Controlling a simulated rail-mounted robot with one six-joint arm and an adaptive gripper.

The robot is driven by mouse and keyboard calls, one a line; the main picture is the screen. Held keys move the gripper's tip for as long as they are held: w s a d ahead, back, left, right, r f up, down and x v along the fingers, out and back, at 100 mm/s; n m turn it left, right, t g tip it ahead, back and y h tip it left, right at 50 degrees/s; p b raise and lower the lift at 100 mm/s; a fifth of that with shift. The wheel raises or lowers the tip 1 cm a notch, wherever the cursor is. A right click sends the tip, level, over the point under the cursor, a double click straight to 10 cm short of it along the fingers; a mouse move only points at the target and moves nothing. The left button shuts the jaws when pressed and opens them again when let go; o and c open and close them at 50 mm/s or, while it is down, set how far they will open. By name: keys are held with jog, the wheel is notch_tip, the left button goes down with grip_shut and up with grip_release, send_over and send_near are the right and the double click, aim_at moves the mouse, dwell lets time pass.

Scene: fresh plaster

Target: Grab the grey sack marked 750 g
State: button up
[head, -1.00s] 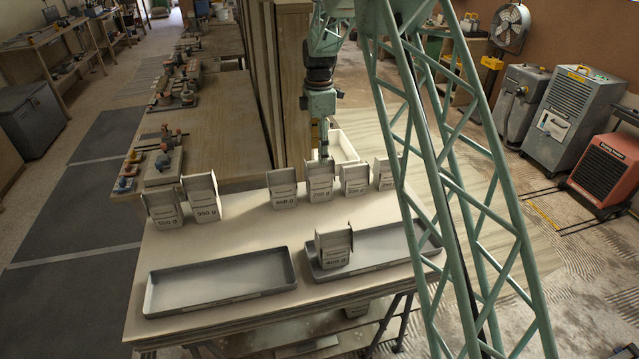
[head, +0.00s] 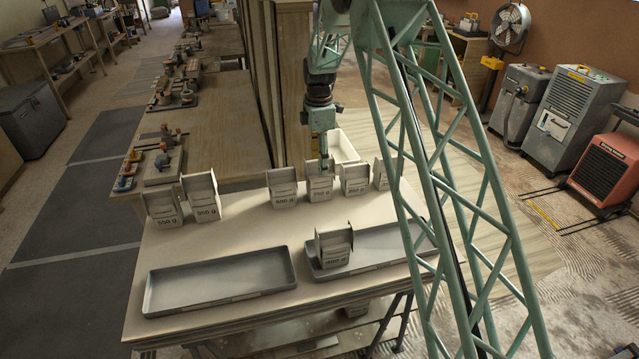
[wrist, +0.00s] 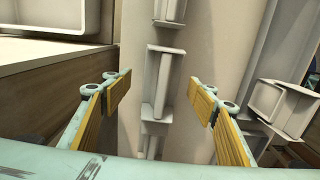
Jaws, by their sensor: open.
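Several pale grey, open-topped sacks with printed weights stand in the head view. Most weights are too blurred to read surely, so I cannot tell which is marked 750 g. My gripper (head: 324,162) is open and points down, close to the upper part of one back-row sack (head: 319,189). In the wrist view, a sack (wrist: 163,85) shows between the two yellow-padded fingers, which stand apart on either side of it. The fingers do not appear to touch it. Its front print is hidden in the wrist view.
Neighbouring sacks stand left (head: 284,190) and right (head: 355,182) of it, with two more at far left (head: 202,198). One sack (head: 334,248) stands in the right dark tray (head: 385,253). The left tray (head: 218,299) is empty. A white bin (head: 343,145) is behind the row.

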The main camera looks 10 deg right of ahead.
aim_at(319, 180)
jog(key=shift+f, duration=1.6)
jog(key=shift+s+f+b, duration=0.15)
jog(key=shift+f+b, duration=0.25)
jog(key=shift+f, duration=2.2)
jog(key=c, duration=1.3)
jog(key=shift+c, duration=0.7)
jog(key=shift+r, duration=0.15)
